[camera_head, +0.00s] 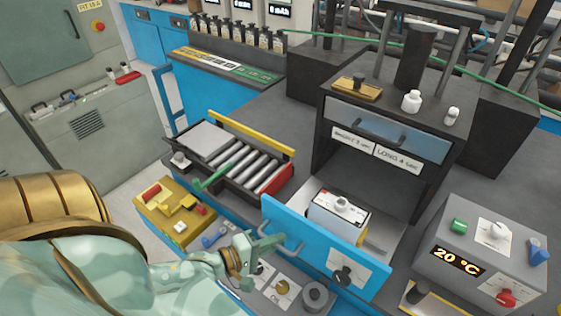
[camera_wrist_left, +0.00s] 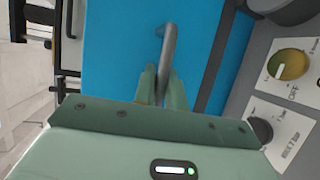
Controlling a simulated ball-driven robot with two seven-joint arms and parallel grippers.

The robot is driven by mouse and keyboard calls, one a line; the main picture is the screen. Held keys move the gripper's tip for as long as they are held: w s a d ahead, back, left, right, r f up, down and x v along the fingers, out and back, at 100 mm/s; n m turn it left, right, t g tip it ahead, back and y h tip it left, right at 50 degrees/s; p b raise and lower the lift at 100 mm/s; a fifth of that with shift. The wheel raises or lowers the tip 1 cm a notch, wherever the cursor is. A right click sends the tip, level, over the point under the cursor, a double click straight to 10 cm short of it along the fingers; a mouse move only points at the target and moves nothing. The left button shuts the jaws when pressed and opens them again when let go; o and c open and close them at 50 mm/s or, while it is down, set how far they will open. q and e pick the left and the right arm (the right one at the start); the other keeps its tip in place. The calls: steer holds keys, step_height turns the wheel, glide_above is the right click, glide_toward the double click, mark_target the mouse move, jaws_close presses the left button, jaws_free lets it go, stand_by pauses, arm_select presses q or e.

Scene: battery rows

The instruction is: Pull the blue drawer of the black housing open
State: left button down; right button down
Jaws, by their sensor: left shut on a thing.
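The black housing (camera_head: 318,150) stands on the bench. Its blue drawer (camera_head: 315,242) is out from the opening at the bottom, and its inside shows from above. A box with a white top and knob (camera_head: 338,212) sits in it. My left gripper (camera_head: 268,246) is shut on the grey handle (camera_head: 291,240) on the drawer's front. In the left wrist view the two green fingers (camera_wrist_left: 163,88) are on either side of the handle bar (camera_wrist_left: 168,48), against the blue front (camera_wrist_left: 110,50). My right gripper is in neither view.
A tray of metal rollers (camera_head: 245,165) stands left of the drawer. A grey control box reading 20 °C (camera_head: 475,245) stands to its right. A panel with knobs (camera_head: 265,295) lies below the drawer's front. A yellow block (camera_head: 175,210) is at the left.

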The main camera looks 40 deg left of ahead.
arm_select(q)
steer(key=shift+s, duration=0.15)
steer(key=c, duration=1.5)
jaws_free()
steer(key=shift+o, duration=0.2)
steer(key=p+v, duration=0.1)
steer(key=v, duration=1.5)
steer(key=shift+s, duration=0.2)
